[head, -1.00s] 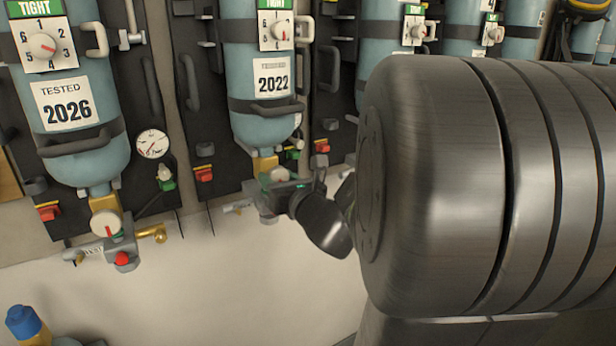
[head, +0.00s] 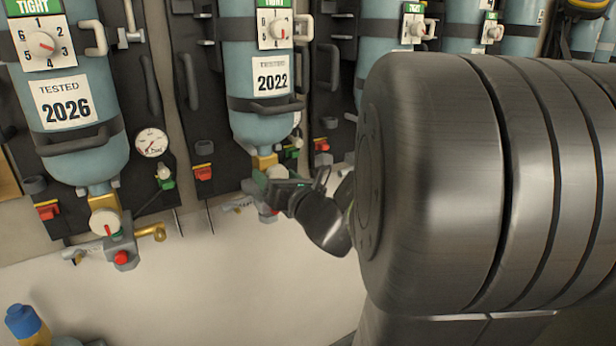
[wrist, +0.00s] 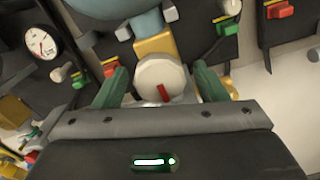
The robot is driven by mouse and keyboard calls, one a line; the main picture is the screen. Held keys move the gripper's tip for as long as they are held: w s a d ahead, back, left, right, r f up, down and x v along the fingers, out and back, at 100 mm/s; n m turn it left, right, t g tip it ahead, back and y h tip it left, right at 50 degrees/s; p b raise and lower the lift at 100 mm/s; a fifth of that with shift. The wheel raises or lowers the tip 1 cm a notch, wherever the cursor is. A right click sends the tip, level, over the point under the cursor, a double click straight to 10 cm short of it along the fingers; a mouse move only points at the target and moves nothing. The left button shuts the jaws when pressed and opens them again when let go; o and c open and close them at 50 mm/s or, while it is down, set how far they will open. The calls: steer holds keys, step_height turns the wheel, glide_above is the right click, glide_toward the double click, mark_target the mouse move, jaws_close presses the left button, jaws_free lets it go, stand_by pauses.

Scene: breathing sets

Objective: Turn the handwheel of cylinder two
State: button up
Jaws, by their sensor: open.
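The second cylinder (head: 256,50) is pale blue and carries a 2022 label. Its round white handwheel (wrist: 160,76) with a red mark sits below a brass neck (wrist: 156,46). In the head view the handwheel (head: 277,172) is partly covered by my gripper. My gripper (wrist: 161,84) is open, with one green finger on each side of the handwheel. I see a gap on the left; I cannot tell whether the right finger touches. The red mark points down and slightly right in the wrist view.
The first cylinder (head: 95,150), labelled 2026, hangs to the left with its own valve (head: 105,222). A pressure gauge (head: 151,143) and red clips flank the cylinders. A blue-capped bottle (head: 25,325) stands at lower left.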

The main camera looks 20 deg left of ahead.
steer(key=p+v, duration=0.3)
steer(key=v, duration=1)
steer(key=shift+s+d, duration=0.25)
steer(key=shift+a, duration=0.1)
steer(key=b+x, duration=0.3)
steer(key=x, duration=1)
steer(key=shift+w+a, duration=0.2)
steer(key=shift+w, duration=0.1)
steer(key=shift+d, duration=0.1)
